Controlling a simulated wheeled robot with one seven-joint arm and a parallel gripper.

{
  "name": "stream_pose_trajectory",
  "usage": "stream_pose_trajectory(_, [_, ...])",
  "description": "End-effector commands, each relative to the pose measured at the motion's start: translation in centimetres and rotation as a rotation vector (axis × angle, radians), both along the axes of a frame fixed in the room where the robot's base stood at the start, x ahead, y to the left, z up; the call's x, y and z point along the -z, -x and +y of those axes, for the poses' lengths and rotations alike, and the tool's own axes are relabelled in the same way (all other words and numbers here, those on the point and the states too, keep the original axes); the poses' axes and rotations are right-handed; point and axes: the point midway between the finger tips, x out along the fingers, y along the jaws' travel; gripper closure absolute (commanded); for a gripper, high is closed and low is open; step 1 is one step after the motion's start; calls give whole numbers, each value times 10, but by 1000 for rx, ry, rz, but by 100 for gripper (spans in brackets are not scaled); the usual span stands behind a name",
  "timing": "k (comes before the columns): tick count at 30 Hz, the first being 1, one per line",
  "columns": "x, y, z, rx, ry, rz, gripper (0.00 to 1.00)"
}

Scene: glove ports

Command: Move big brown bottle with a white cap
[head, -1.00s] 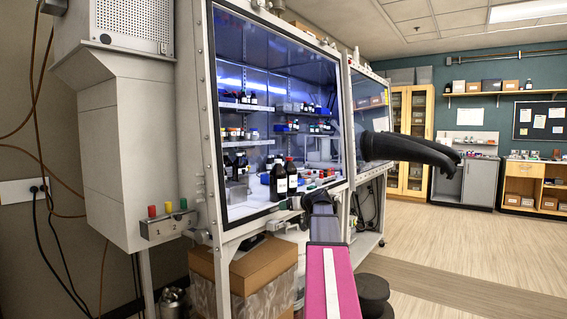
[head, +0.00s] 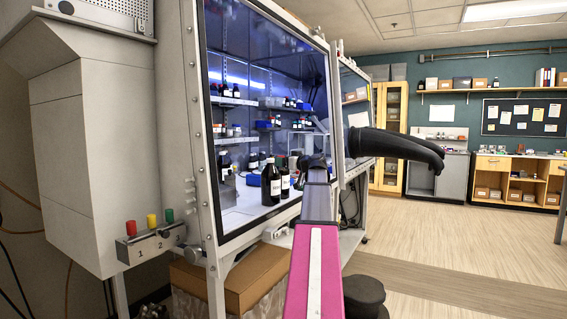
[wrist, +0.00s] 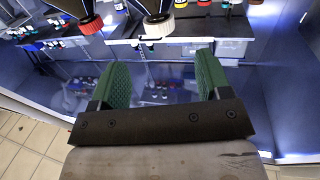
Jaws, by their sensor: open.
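My gripper is open and empty, with two green finger pads apart in the wrist view (wrist: 160,88). In the head view two big dark brown bottles with white labels stand side by side inside the glove box, a nearer one (head: 271,185) and one just right of it (head: 285,183). They stand left of the end of my arm. I cannot tell which has the white cap.
The glove box (head: 212,130) has a metal front frame and shelves with several small bottles. A black glove (head: 395,147) sticks out to the right of my arm. A cardboard box (head: 235,275) is below. The floor at right is clear.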

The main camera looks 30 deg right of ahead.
Motion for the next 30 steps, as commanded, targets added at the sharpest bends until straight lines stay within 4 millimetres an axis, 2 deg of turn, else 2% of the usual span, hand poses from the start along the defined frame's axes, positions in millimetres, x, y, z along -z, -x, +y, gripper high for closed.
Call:
stream_pose_trajectory(4, [0,-5,1,-1,-1,1,29])
stream_pose_trajectory(8, [0,-18,4,0,-1,1,29])
stream_pose_trajectory(21, [0,-85,25,0,-1,1,29])
stream_pose_trajectory(30, [0,-103,32,0,-1,1,29])
